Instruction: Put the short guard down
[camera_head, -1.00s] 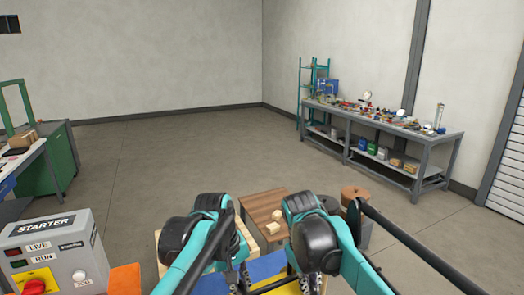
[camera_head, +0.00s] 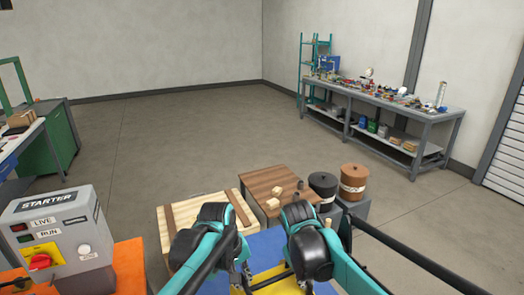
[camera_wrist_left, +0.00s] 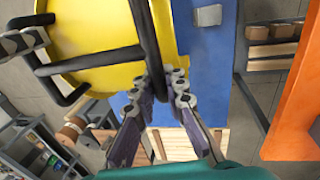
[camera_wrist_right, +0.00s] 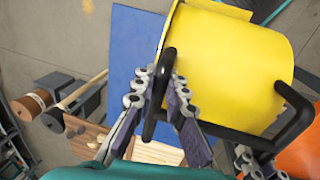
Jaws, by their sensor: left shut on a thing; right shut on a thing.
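The short guard (camera_head: 272,277) is a yellow curved shell with black bar handles, only partly seen in the head view between my grippers. It shows larger in the left wrist view (camera_wrist_left: 95,28) and the right wrist view (camera_wrist_right: 228,65). My left gripper (camera_wrist_left: 165,82) is shut on a black handle bar on one side. My right gripper (camera_wrist_right: 161,85) is shut on the black handle on the other side. The guard is over a blue surface (camera_head: 262,246); I cannot tell whether it touches it. My arms hide much of the guard in the head view.
A starter box (camera_head: 62,240) stands on an orange block (camera_head: 128,264) at left. A wooden crate (camera_head: 180,212) and a brown board (camera_head: 270,180) with small wooden blocks lie ahead. Two spools (camera_head: 354,181) stand right of them. The floor beyond is clear up to the bench (camera_head: 385,118).

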